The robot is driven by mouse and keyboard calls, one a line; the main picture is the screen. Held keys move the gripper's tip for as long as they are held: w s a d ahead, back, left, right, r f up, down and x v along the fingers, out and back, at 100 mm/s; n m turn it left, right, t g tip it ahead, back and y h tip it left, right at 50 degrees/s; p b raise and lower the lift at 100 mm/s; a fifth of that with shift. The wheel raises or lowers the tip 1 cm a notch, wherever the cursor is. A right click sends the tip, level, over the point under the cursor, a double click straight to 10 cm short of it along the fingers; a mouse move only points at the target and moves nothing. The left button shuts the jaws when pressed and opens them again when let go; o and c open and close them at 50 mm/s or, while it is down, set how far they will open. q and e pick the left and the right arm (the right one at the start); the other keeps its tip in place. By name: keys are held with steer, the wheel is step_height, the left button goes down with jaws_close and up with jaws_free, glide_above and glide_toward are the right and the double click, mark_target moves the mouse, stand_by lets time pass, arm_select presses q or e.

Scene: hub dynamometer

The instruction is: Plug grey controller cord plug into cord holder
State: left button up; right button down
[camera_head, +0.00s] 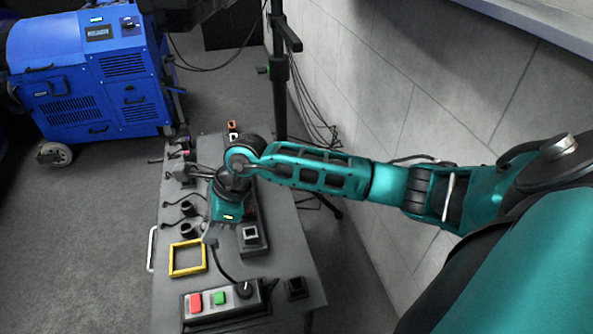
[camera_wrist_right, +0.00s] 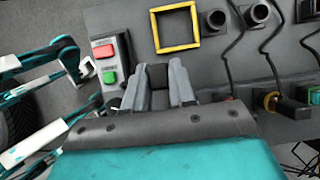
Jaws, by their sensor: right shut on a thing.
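My right gripper (camera_head: 210,234) is shut on the grey controller cord plug (camera_head: 210,241), pointing down over the work table. In the right wrist view my gripper (camera_wrist_right: 158,88) has its fingers close around a dark grey block. A black cord runs from the plug down to the controller box (camera_head: 205,314), which has a red and a green button and a black knob. A small black square holder (camera_head: 295,288) sits right of the controller box; I cannot tell if it is the cord holder. My left gripper is not in view in the head camera.
A yellow square frame (camera_head: 187,258) lies left of the gripper. Black cylindrical connectors (camera_head: 188,230) with cords line the table's left side. A dark strip with a white-edged square socket (camera_head: 250,235) is right of the gripper. A tiled wall stands at right, a blue machine (camera_head: 100,85) at back left.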

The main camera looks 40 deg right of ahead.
arm_select(q)
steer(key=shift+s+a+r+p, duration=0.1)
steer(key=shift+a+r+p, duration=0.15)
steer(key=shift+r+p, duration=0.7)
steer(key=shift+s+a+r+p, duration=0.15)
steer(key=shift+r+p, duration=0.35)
steer(key=shift+p, duration=0.7)
arm_select(e)
steer(key=shift+s+a, duration=0.75)
steer(key=shift+s, duration=0.8)
steer(key=shift+s+a, duration=0.75)
steer(key=shift+s, duration=0.8)
steer(key=shift+s+a, duration=0.75)
steer(key=shift+s, duration=0.8)
